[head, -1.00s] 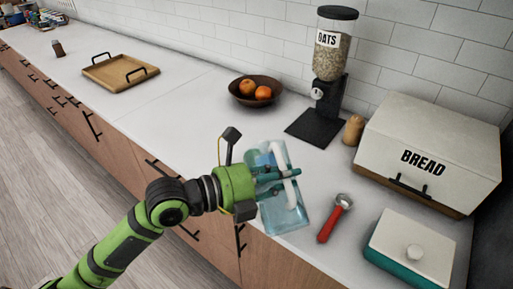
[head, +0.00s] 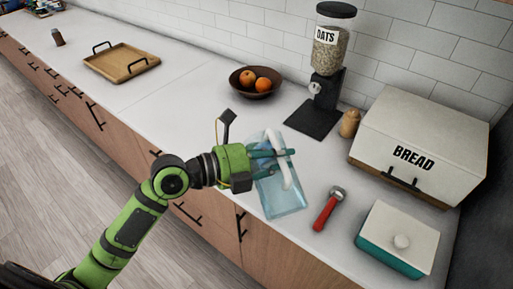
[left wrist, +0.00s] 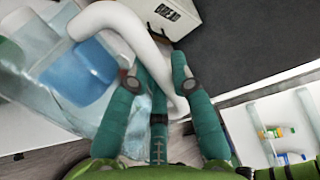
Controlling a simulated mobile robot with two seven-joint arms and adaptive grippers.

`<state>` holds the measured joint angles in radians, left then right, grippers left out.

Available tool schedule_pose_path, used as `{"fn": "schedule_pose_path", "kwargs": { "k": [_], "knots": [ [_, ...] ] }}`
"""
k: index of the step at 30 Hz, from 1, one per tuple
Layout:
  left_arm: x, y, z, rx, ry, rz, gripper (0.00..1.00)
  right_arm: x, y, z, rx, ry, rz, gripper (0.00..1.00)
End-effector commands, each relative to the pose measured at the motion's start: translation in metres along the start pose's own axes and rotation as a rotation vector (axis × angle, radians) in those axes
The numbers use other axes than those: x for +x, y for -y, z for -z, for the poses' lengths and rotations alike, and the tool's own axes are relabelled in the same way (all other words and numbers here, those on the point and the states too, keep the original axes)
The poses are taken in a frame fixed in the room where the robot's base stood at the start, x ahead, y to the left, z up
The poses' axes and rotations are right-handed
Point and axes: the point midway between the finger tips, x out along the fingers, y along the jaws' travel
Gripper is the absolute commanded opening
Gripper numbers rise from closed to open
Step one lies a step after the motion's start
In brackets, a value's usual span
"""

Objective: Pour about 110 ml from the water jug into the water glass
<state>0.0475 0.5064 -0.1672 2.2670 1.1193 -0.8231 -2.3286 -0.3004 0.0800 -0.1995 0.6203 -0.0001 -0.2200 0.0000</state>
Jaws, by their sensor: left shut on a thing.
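The water jug (head: 284,197) is clear with a pale blue tint and a white handle (head: 291,172). My left gripper (head: 285,162) is shut on the jug's handle. The jug is tilted slightly in the head view, and I cannot tell whether its base touches the counter. In the left wrist view, the white handle (left wrist: 150,45) passes by the teal fingers (left wrist: 158,88), with the clear jug wall (left wrist: 50,65) and blue inside to the left. No water glass is visible. My right gripper is out of view.
A red-handled tool (head: 327,210) lies right of the jug. A teal butter dish (head: 395,240), bread box (head: 425,150), wooden shaker (head: 350,122), oats dispenser (head: 325,75) and fruit bowl (head: 238,83) stand around it. A wooden tray (head: 122,64) is far left, with clear counter between.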

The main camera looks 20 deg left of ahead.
Motion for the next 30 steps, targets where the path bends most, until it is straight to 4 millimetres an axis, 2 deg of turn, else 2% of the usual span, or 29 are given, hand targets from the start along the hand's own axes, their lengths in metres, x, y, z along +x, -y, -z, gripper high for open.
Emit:
{"fn": "schedule_pose_path", "kwargs": {
  "k": [30],
  "knots": [
    [-0.001, 0.009, -0.033, -0.131, -0.023, 0.006, 0.00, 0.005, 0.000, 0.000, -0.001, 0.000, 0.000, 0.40]
  ]
}}
